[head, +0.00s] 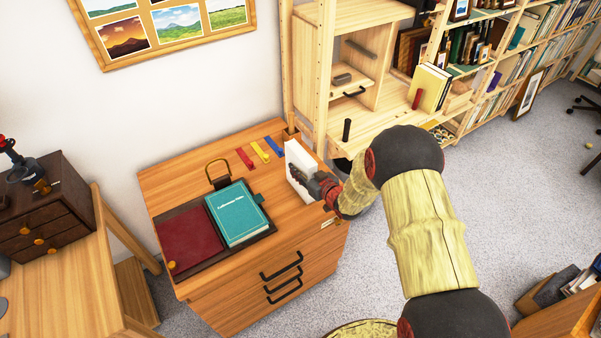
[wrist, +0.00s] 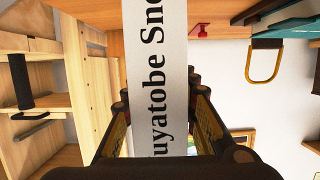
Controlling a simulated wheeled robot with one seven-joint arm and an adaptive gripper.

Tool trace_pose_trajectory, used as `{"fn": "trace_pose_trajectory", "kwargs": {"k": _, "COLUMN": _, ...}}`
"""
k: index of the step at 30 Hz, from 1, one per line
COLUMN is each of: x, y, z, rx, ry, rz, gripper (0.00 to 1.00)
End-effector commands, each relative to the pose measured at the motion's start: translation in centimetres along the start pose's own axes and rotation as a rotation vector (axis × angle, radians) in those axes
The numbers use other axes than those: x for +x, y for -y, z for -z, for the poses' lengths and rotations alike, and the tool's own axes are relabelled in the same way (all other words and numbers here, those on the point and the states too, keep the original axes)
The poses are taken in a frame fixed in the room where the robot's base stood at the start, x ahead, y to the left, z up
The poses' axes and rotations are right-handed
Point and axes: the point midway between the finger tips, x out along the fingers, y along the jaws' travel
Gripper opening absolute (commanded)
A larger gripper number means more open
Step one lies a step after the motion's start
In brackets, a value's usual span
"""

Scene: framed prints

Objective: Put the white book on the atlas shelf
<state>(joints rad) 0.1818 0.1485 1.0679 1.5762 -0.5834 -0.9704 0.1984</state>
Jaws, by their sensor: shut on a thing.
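The white book (head: 300,163) stands upright at the right end of the wooden cabinet top (head: 180,174). My gripper (head: 318,187) is shut on it from the right side. In the wrist view the book's white spine (wrist: 158,80) with black lettering lies between my fingers (wrist: 165,122). I cannot tell whether the book touches the cabinet top or hangs just above it. A pale wooden shelf unit (head: 305,75) stands behind, to the right of the cabinet. No label shows which shelf is the atlas shelf.
A teal book (head: 238,214) and a dark red one (head: 190,239) lie in a tray on the cabinet. Red, yellow and blue strips (head: 261,151) lie near its back. Yellow-cream books (head: 429,87) stand on the shelf unit near a black upright post (head: 347,130).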

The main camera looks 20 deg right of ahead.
Motion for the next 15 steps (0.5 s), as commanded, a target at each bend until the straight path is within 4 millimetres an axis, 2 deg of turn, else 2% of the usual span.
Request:
{"fn": "trace_pose_trajectory", "kwargs": {"k": 12, "x": -0.01, "y": 0.00, "z": -0.01, "rx": 0.000, "ry": 0.000, "rz": 0.000, "gripper": 0.00}}
{"fn": "trace_pose_trajectory", "kwargs": {"k": 15, "x": -0.01, "y": 0.00, "z": -0.02, "rx": 0.000, "ry": 0.000, "rz": 0.000, "gripper": 0.00}}
